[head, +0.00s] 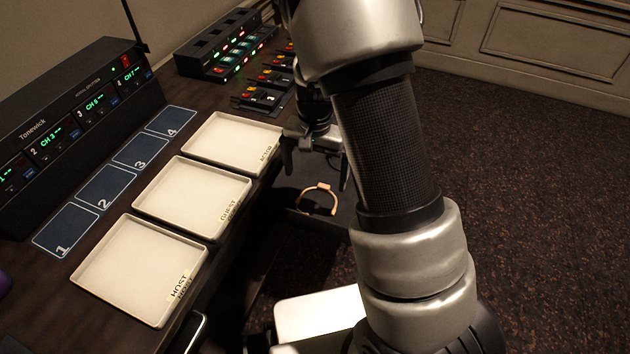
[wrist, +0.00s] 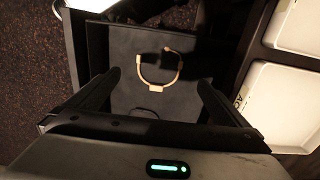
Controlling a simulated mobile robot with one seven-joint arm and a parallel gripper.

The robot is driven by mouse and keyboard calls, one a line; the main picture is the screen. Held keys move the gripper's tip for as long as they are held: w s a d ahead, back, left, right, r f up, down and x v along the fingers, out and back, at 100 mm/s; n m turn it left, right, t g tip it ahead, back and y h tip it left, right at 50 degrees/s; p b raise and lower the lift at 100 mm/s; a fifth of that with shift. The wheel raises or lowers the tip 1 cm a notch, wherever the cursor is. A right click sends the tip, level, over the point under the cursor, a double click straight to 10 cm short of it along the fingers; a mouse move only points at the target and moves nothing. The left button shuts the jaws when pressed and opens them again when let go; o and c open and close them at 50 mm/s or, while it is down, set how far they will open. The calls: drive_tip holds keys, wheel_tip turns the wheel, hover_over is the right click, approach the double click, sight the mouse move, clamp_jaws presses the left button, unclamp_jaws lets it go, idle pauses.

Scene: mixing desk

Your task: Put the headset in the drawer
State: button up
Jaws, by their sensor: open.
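The headset (head: 318,188) is a thin tan-orange band with a small boom piece. It lies on the floor of the open dark drawer (head: 306,222), below the desk's front edge. In the wrist view the headset (wrist: 157,87) lies flat inside the drawer (wrist: 118,50), ahead of my fingertips and apart from them. My gripper (head: 316,165) is above the drawer, pointing down, with its fingers spread. My arm hides part of the drawer in the head view.
Three empty white trays lie along the desk edge: HOST (head: 140,270), GUEST (head: 192,197) and a third (head: 232,143). A receiver unit (head: 75,125), numbered blue mats (head: 103,187) and a lit mixer (head: 228,55) stand behind. Open carpet (head: 540,220) lies to the right.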

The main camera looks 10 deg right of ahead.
drive_tip(key=s+r+n+t, duration=0.1)
drive_tip(key=s+r, duration=0.3)
drive_tip(key=r, duration=0.4)
drive_tip(key=s+r+n+t+y, duration=0.1)
drive_tip(key=s+r+n, duration=0.15)
drive_tip(key=r, duration=0.45)
drive_tip(key=s+r+n+t, duration=0.15)
drive_tip(key=s+r, duration=0.25)
drive_tip(key=r, duration=0.4)
drive_tip(key=s+d+r+n+t+h, duration=0.1)
drive_tip(key=s+r, duration=0.3)
drive_tip(key=s, duration=0.4)
drive_tip(key=shift+s+d+n+t, duration=0.2)
drive_tip(key=shift+s+n+t, duration=0.2)
drive_tip(key=shift+t, duration=0.15)
drive_tip(key=shift+d, duration=0.1)
